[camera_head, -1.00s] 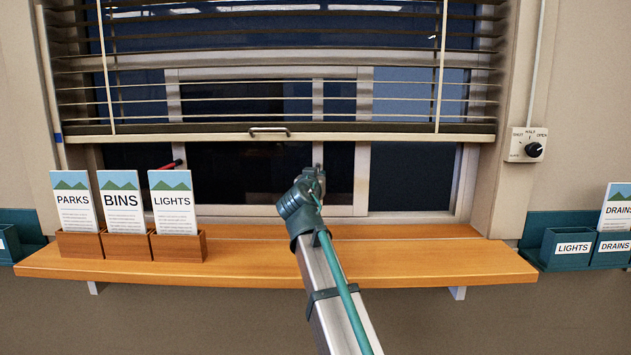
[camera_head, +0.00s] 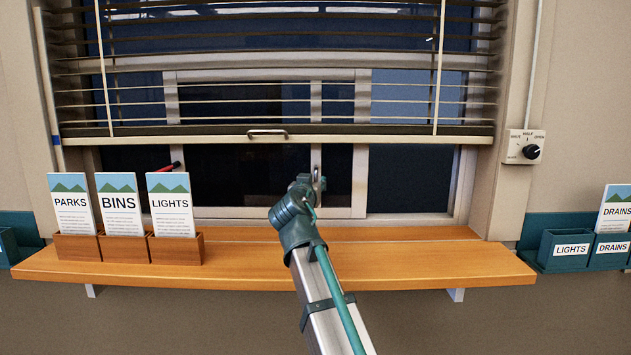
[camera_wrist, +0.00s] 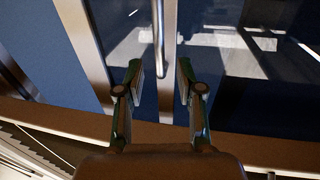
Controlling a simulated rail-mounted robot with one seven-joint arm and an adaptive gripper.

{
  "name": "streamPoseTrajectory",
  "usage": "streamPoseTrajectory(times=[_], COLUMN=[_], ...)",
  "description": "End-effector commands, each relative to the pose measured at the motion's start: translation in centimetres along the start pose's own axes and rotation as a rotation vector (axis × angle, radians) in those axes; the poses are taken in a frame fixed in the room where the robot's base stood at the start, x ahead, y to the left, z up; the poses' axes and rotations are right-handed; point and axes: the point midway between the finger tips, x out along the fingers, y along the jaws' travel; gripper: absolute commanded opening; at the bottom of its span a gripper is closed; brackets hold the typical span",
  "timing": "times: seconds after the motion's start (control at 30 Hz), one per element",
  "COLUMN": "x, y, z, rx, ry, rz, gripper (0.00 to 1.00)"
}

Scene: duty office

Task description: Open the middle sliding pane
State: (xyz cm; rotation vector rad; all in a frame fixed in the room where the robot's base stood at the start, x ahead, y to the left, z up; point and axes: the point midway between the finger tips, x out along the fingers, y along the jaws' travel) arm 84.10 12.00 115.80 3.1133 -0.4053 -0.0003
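The middle sliding pane (camera_head: 245,178) is dark glass in a pale frame, behind the lower part of the blind. Its upright metal bar handle (camera_head: 316,178) is on the pale stile right of the glass; it also shows in the wrist view (camera_wrist: 159,38). My gripper (camera_head: 308,182) is in front of the stile, close to the handle, and partly hidden by my wrist. In the wrist view my gripper (camera_wrist: 160,85) is open, one finger on each side of the handle's line. The handle's lower end shows between the fingertips, with gaps on both sides. I cannot tell the remaining depth.
A slatted blind (camera_head: 280,100) hangs half down above the gripper, with a pull handle (camera_head: 267,133) on its bottom rail. A wooden ledge (camera_head: 400,262) runs below. Leaflet holders (camera_head: 125,248) stand on its left. A dial (camera_head: 525,147) is on the right wall.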

Motion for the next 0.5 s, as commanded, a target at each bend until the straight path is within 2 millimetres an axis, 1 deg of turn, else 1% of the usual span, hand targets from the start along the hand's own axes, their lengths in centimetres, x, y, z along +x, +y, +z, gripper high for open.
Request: streamPoseTrajectory(times=[0.03,0.2,0.4,0.5], x=[-1.4,-4.6,-7.2,-7.8], y=[0.1,0.1,0.0,0.1], z=[0.2,0.1,0.1,0.1], rx=[0.000,0.000,0.000,0.000], ry=[0.000,0.001,0.000,0.000], rz=[-0.002,-0.001,-0.001,0.000], gripper=[0.37,0.37,0.37,0.37])
